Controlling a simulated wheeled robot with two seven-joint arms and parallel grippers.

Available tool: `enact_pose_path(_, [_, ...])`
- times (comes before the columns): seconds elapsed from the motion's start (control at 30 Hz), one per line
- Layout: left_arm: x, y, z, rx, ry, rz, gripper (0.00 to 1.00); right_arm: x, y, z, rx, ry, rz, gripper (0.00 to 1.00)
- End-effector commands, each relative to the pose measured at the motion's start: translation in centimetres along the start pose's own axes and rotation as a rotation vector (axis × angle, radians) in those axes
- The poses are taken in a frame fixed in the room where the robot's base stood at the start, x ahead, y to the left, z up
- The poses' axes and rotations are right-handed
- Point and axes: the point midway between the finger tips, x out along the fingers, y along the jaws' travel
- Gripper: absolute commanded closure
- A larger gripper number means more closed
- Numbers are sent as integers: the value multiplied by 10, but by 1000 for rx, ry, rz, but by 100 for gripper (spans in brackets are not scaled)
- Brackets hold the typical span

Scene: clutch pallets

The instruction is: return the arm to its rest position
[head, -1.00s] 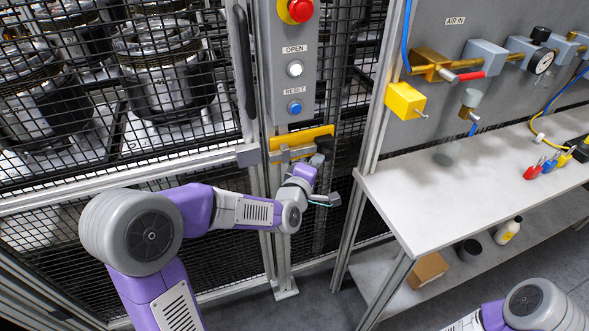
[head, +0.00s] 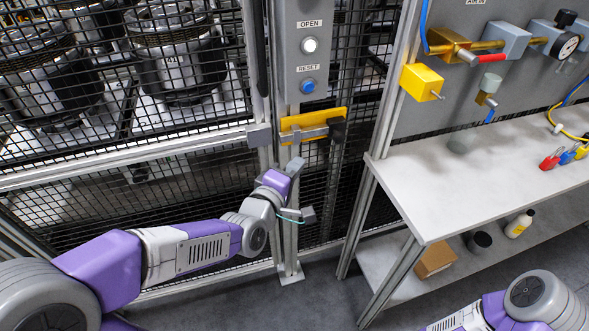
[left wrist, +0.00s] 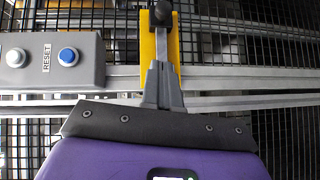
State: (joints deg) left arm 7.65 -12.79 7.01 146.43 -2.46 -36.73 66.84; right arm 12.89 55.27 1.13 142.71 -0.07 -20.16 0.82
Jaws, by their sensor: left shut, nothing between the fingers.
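My left arm comes in from the left in the head view. My left gripper (head: 296,166) is shut and empty, just below the yellow latch plate (head: 291,124) on the fence post. The latch has a grey bar ending in a dark knob (head: 337,130). In the left wrist view my closed fingers (left wrist: 163,87) point toward the latch's yellow plate (left wrist: 147,43) and knob (left wrist: 162,14); whether they touch it I cannot tell. Part of my right arm (head: 530,300) shows at the lower right; its gripper is out of view.
A mesh fence (head: 215,85) with machine parts behind it stands ahead. A post panel holds a white OPEN button (head: 310,45) and a blue RESET button (head: 307,87). At right is a workbench (head: 440,185) with padlocks (head: 567,155) and air fittings; a cardboard box (head: 435,261) sits below.

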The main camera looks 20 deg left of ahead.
Motion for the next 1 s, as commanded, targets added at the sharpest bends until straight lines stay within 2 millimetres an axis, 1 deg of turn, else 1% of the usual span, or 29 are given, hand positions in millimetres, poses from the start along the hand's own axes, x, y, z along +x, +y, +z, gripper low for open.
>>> enact_pose_path(0.53, [-2, 0, 0, 0, 0, 0, 100, 0, 0, 0, 0, 0, 0, 57])
enact_pose_path(0.6, [0, -3, 1, 6, -4, -11, 100, 0, 0, 0, 0, 0, 0, 57])
enact_pose_path(0.67, [4, -11, 3, 21, -13, -38, 100, -2, -1, 0, 0, 0, 0, 57])
enact_pose_path(0.77, [15, -40, 12, 79, -50, -131, 100, -8, -3, 0, 0, 0, 0, 57])
enact_pose_path(0.87, [26, -87, 27, 172, -122, -266, 100, -15, -6, 1, 0, 0, 0, 57])
enact_pose_path(0.9, [28, -108, 34, 214, -160, -324, 100, -18, -7, 1, 0, 0, 0, 57])
enact_pose_path(0.97, [28, -140, 46, 275, -222, -407, 100, -23, -9, 1, 0, 0, 0, 57])
enact_pose_path(1.0, [26, -161, 53, 316, -266, -459, 100, -26, -10, 1, 0, 0, 0, 57])
